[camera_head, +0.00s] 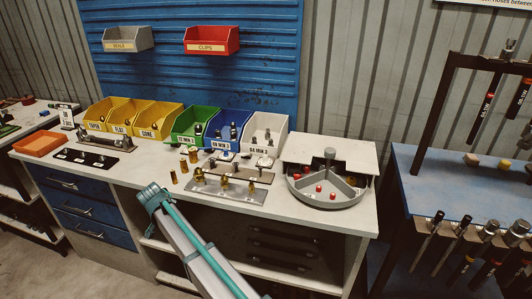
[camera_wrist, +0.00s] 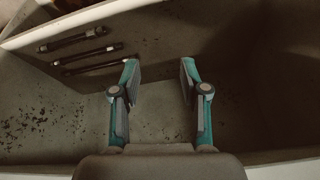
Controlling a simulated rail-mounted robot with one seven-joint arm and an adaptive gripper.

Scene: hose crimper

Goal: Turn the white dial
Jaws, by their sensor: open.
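I cannot make out a white dial for certain in either view. My gripper (camera_wrist: 159,75) shows in the wrist view with its two teal and grey fingers wide apart. Nothing is between the fingers. In the head view my arm rises from the bottom edge in front of the bench, and the gripper itself cannot be made out there.
The workbench (camera_head: 330,215) holds a round divided tray (camera_head: 330,197) with red pieces, several coloured bins, brass fittings and an orange tray (camera_head: 42,144). Dark hoses (camera_wrist: 85,53) lie beyond my fingers, to the left. A blue-topped table (camera_head: 420,190) stands at right.

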